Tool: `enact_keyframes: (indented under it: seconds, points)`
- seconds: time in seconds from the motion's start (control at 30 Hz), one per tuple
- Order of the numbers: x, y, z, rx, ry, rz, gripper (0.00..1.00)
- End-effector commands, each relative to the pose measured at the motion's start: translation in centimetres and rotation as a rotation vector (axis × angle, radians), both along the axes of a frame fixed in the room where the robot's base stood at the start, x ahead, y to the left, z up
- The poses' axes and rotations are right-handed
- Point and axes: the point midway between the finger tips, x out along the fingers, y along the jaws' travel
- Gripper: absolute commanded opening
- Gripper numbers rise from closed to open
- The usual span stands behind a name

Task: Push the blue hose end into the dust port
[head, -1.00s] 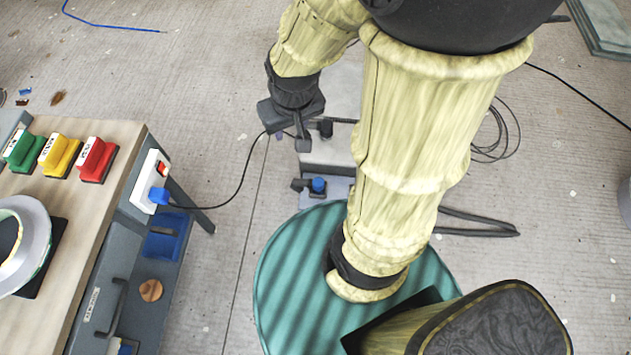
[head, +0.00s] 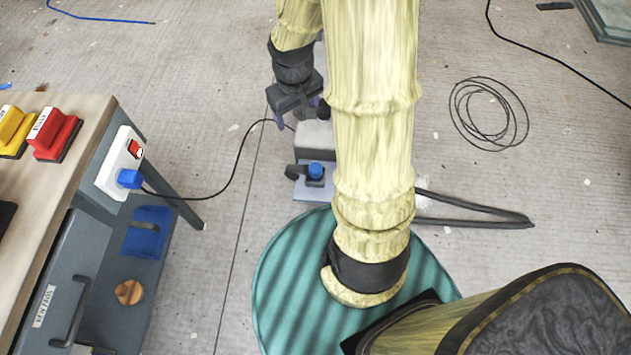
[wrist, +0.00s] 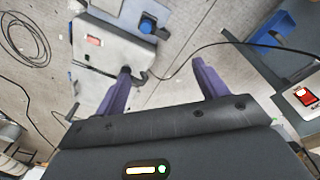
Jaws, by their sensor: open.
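A blue round piece (head: 316,170) sits at the front of a grey machine (head: 312,140) on the floor, beside a dark bracket-like fitting. I cannot tell for sure whether it is the hose end, and I cannot pick out the dust port. The blue piece also shows in the wrist view (wrist: 148,25), beyond my fingers. My gripper (head: 298,113) is over the back of the machine, open and empty. In the wrist view my purple fingers (wrist: 161,66) are wide apart. A black cable crosses beyond them, and the left fingertip overlaps a dark fitting. My arm hides part of the machine.
The bench (head: 85,110) at left carries red and yellow blocks. A white socket box (head: 118,160) on its side holds a blue plug (head: 130,179), with a black cable running toward the machine. A black coil (head: 490,114) lies on open floor at right. A green round platform (head: 290,285) is in front.

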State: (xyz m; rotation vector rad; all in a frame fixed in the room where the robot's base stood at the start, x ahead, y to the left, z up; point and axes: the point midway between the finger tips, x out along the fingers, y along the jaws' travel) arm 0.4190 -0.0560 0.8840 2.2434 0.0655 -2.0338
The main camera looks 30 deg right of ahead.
Motion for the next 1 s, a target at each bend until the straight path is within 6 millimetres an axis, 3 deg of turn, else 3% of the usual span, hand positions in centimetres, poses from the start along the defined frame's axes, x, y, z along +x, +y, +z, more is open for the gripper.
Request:
enact_keyframes:
  seconds: [0.03,0.53,0.7,1.0]
  points:
    - [0.6,-0.7,-3.3,0.001,0.012,0.005,0.72]
    - [4.6,-6.7,-21.6,0.029,0.094,0.067,0.72]
    - [5.3,-7.9,-24.3,0.039,0.1,0.079,0.72]
    - [5.3,-8.0,-24.2,0.039,0.102,0.081,0.72]
